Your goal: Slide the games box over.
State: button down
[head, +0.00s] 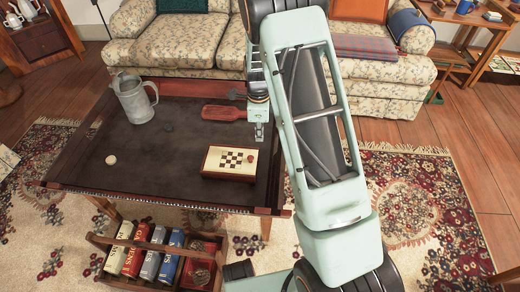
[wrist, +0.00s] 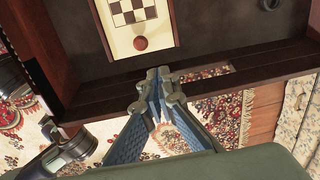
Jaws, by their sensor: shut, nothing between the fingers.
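The games box (head: 217,161) lies flat on the dark tabletop, near the table's front right. It has a cream top with a small checkerboard and a round reddish-brown spot, and reddish-brown sides. In the wrist view the box (wrist: 122,34) is at the top centre. My gripper (head: 259,132) is shut and empty, beyond the box's right end in the head view. In the wrist view my gripper (wrist: 160,74) has its fingertips over the table's edge, apart from the box. Its exact height cannot be told.
The table (head: 160,172) also bears a grey metal tankard (head: 134,100), a red paddle-like board (head: 224,113) and a small pale ball (head: 111,160). A wooden book rack (head: 98,240) stands on the rug in front. A floral sofa (head: 180,50) is behind. The tabletop left of the box is mostly clear.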

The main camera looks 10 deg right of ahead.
jog(key=shift+m+g, duration=0.4)
jog(key=f+b, duration=0.1)
jog(key=f, duration=0.2)
jog(key=s+f+b, duration=0.1)
jog(key=f, duration=0.3)
jog(key=s+f+b, duration=0.1)
jog(key=f, duration=0.3)
jog(key=shift+d+f, duration=0.15)
jog(key=shift+w+f, duration=0.1)
jog(key=shift+f, duration=0.6)
jog(key=w+a, duration=0.2)
jog(key=a, duration=0.6)
jog(key=w+a+b, duration=0.1)
jog(key=w+a, duration=0.2)
jog(key=a, duration=0.5)
jog(key=w+a, duration=0.3)
jog(key=a, duration=0.6)
jog(key=shift+a, duration=0.1)
jog(key=shift+w+a, duration=0.2)
jog(key=shift+a, duration=0.3)
jog(key=shift+r, duration=0.15)
notch_tip(320, 180, up, 12)
